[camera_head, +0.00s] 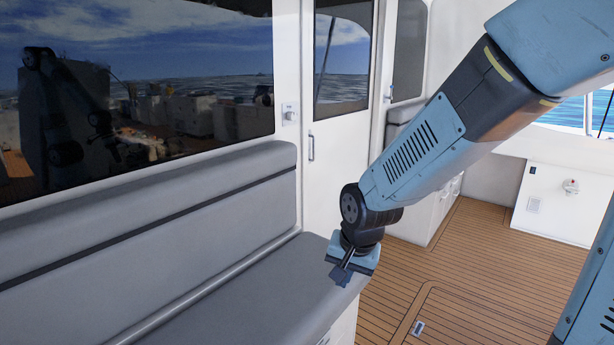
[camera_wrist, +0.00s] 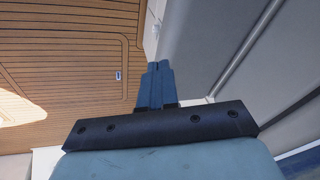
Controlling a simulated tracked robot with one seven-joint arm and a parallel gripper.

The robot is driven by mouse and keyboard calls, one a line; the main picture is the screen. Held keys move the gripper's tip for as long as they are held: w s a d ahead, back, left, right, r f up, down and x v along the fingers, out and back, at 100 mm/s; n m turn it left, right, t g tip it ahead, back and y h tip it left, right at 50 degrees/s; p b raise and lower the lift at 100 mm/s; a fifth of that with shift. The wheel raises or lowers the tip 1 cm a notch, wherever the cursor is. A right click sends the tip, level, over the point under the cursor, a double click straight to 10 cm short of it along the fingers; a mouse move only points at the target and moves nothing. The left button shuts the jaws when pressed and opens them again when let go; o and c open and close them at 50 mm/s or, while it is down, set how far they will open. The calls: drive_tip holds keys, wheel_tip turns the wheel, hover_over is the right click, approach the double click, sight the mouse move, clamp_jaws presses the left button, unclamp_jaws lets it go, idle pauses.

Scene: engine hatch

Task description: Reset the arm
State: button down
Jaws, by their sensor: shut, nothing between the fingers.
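My arm reaches in from the upper right in the head view, bent down over the front edge of the grey bench seat. My gripper (camera_head: 341,274) hangs just above or beside the seat's front corner; I cannot tell the exact gap. In the wrist view my gripper (camera_wrist: 157,68) points away from the camera with its two fingers together and nothing between them. The engine hatch (camera_head: 470,318) appears as an outlined panel in the wooden deck with a small metal latch (camera_head: 417,327). A small latch also shows in the wrist view (camera_wrist: 118,75).
The grey bench (camera_head: 235,300) with its backrest runs along the left, with a rail (camera_head: 215,285) between them. A white door (camera_head: 340,170) and dark windows stand behind. A white cabinet (camera_head: 560,205) is at the right. The deck (camera_head: 480,250) is clear.

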drive_tip(key=s+d+r+n+t, duration=0.1)
drive_tip(key=s+d+r, duration=0.4)
drive_tip(key=d+r, duration=0.3)
drive_tip(key=s+d+r+n+t+h, duration=0.1)
drive_tip(key=s+d+r+n, duration=0.1)
drive_tip(key=s+d+r, duration=0.4)
wheel_tip(320, 180, up, 4)
drive_tip(key=shift+d+f+t+h, duration=0.2)
drive_tip(key=shift+d+t+h, duration=0.1)
drive_tip(key=shift+d, duration=0.6)
drive_tip(key=c, duration=1.9)
unclamp_jaws()
